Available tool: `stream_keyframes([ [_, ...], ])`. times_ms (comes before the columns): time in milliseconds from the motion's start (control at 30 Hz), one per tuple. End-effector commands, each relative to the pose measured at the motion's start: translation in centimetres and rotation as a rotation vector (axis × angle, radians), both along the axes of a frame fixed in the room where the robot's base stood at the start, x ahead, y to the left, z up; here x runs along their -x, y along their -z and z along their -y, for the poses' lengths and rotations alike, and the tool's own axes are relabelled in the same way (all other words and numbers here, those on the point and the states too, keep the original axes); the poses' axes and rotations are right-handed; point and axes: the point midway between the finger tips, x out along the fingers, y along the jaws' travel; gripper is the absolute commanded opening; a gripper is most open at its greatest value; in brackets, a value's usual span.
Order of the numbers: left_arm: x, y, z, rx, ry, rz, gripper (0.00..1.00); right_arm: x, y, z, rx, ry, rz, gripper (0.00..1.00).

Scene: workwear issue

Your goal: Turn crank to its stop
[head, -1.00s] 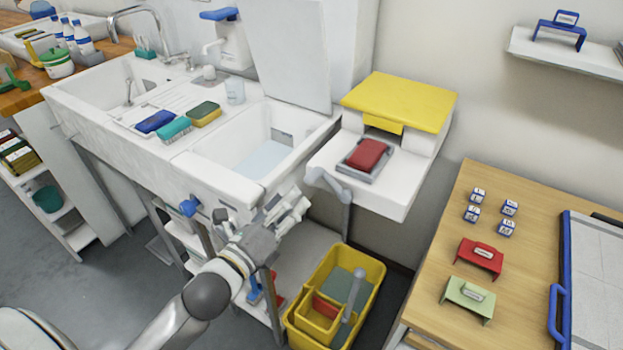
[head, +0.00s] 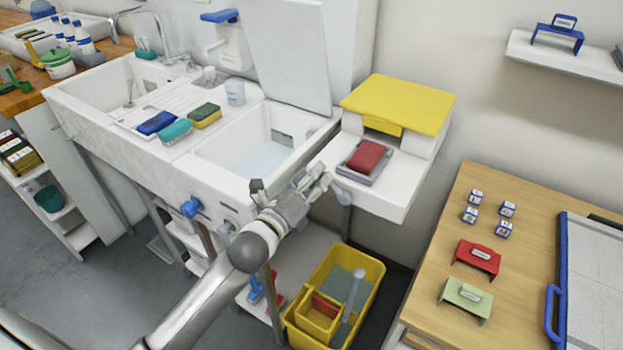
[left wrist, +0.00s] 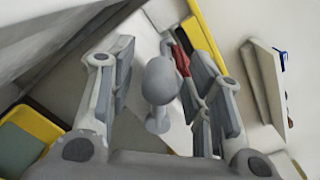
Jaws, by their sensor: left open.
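The grey crank (head: 344,194) is at the front of the white wall-mounted unit (head: 395,197) with a yellow lid (head: 400,102). My left gripper (head: 324,181) is at the crank and partly covers it in the head view. In the left wrist view, the crank's rounded grey knob (left wrist: 162,80) shows between the two open fingers, with gaps on both sides. The fingers are not closed on it. I cannot tell how deep the knob sits between them. My right gripper is not in view.
A red block (head: 367,156) lies in a grey tray on the unit. The sink (head: 205,158) is to the left. A yellow tub (head: 374,272) stands below. A wooden table (head: 431,302) with small blocks and stands is at right.

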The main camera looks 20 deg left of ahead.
Motion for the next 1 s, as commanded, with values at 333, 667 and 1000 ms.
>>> stream_keyframes([
  [333, 0.0, 0.0, 0.0, 0.0, -0.001, -0.001, 0.1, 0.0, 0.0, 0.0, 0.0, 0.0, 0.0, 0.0],
  [667, 0.0, 0.0, 0.0, -0.002, -0.001, 0.0, 0.0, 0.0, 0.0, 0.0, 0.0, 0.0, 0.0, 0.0],
  [1000, 0.0, -1.0, 0.1, -0.1, 0.001, 0.019, 0.0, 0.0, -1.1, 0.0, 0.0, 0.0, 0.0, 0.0],
])
